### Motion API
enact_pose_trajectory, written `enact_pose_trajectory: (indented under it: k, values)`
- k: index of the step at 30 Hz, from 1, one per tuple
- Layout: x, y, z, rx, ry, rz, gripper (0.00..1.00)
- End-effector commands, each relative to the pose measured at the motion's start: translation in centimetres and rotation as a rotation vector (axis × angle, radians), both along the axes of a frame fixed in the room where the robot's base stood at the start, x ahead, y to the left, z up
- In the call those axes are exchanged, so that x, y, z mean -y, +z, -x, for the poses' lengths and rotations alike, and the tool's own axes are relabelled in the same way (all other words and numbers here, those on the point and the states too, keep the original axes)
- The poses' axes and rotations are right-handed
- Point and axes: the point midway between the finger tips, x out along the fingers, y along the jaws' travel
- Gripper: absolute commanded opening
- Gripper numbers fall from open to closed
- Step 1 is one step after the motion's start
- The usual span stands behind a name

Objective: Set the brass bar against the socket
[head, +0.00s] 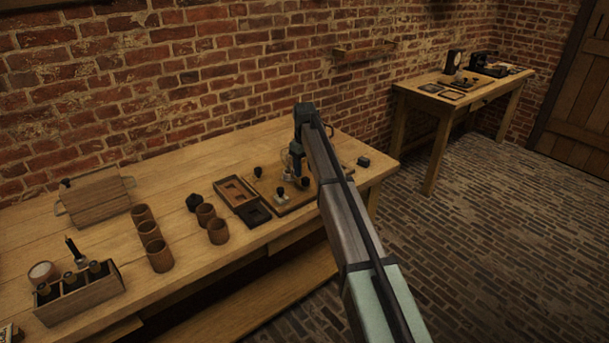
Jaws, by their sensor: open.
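My gripper (298,168) points down over a wooden board (288,209) towards the right part of the workbench. It is open, and its fingers are small and partly hidden by my arm. The board carries small dark knobs (281,192) and what looks like a clear round glass piece (286,158) beside the gripper. I cannot clearly pick out the brass bar or the socket at this size; my arm covers part of the board's right side.
Left of the board lie an open wooden case (237,191) and a dark tray (253,214). Several brown cups (160,254) and a bottle crate (82,299) stand further left. A small dark block (363,161) lies right of my arm. The bench front between is clear.

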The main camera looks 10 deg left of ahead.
Motion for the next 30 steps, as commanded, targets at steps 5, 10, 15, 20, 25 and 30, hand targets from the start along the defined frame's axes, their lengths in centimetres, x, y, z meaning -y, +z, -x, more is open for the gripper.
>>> enact_pose_trajectory:
  k: [5, 10, 15, 20, 25, 30]
  values:
    - [-0.1, 3.8, -0.1, 0.002, 0.000, -0.001, 0.51]
    - [-0.1, 6.8, -0.1, 0.001, 0.000, -0.001, 0.51]
    - [-0.1, 8.8, -0.1, 0.001, 0.000, -0.001, 0.51]
    - [-0.1, 9.7, 0.0, 0.001, 0.000, -0.001, 0.51]
    - [0.0, 9.9, 0.0, 0.001, 0.000, -0.001, 0.51]
    - [0.0, 9.9, 0.0, 0.001, 0.000, -0.001, 0.51]
